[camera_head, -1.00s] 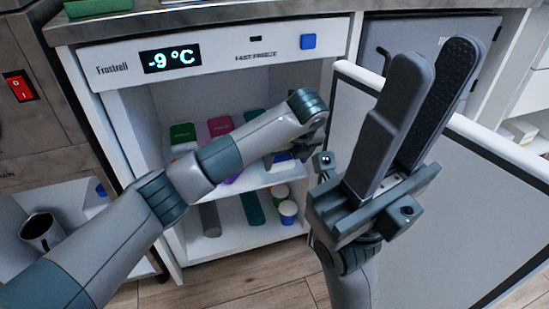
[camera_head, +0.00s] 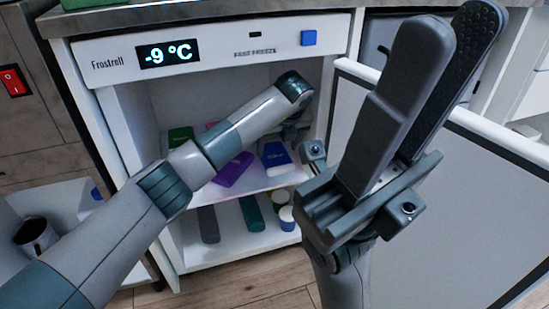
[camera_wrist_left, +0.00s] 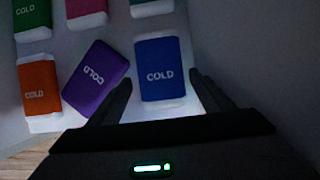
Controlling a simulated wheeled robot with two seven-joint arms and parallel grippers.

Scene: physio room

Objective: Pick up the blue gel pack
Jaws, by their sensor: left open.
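The blue gel pack (camera_head: 277,154), marked COLD in the wrist view (camera_wrist_left: 161,72), lies on the freezer's upper shelf (camera_head: 222,192), at the right of the packs. My left gripper (camera_wrist_left: 160,88) is open and empty. Its fingertips flank the near end of the blue pack, one to each side, not closed on it. In the head view the left forearm hides most of this gripper. My right gripper (camera_head: 455,30) is large in front of the open door, empty, with its fingers apart and pointing up.
A purple pack (camera_wrist_left: 97,78) lies tilted close left of the blue one, beside the left finger. Orange (camera_wrist_left: 40,86), green (camera_wrist_left: 32,14) and pink (camera_wrist_left: 86,10) packs lie around. The freezer side wall is close at right. The open door (camera_head: 440,210) stands right.

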